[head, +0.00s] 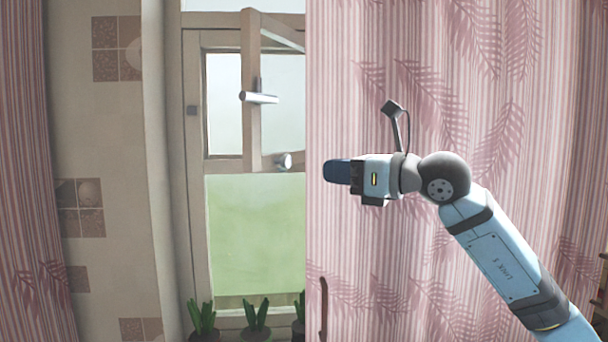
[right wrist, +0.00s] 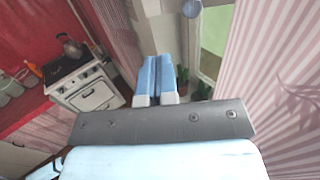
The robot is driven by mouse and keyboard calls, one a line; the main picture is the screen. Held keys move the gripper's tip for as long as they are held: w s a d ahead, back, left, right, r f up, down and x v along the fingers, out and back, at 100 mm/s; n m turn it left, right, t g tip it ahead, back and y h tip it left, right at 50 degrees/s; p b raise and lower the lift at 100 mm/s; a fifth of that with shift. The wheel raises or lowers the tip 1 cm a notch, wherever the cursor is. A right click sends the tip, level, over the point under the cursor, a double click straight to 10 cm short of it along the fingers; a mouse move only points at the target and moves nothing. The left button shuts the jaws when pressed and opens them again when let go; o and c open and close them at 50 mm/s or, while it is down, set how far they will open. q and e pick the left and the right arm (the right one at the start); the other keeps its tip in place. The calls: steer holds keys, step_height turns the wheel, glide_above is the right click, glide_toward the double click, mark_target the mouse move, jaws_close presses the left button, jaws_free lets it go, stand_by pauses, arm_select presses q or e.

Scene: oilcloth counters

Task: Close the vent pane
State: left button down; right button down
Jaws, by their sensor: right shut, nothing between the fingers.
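The vent pane (head: 251,125) is the small upper sash of the window. It stands ajar, swung inward from its frame (head: 193,120), and its right part is hidden behind the pink curtain. A lever handle (head: 260,98) sits on its stile. A round metal knob (head: 284,160) shows near its lower edge. My right gripper (head: 337,172) is shut and empty, in front of the curtain, to the right of the pane and about level with the knob. Its blue fingers (right wrist: 158,72) are together in the right wrist view. My left gripper is not in view.
The pink curtain (head: 440,80) hangs behind my right arm. Potted plants (head: 255,320) stand below the window. Another curtain (head: 25,180) hangs at far left beside a tiled wall (head: 110,160). The right wrist view shows a white stove (right wrist: 90,92) with a kettle (right wrist: 70,45).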

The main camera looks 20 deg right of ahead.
mark_target(261, 166)
steer(key=p+x, duration=0.3)
steer(key=x, duration=0.8)
steer(key=shift+w+a+r, duration=0.1)
steer(key=shift+w+a, duration=0.05)
steer(key=shift+a, duration=0.1)
steer(key=shift+w+a, duration=0.35)
steer(key=shift+w, duration=0.2)
steer(key=shift+w+a, duration=0.1)
steer(key=shift+w, duration=0.1)
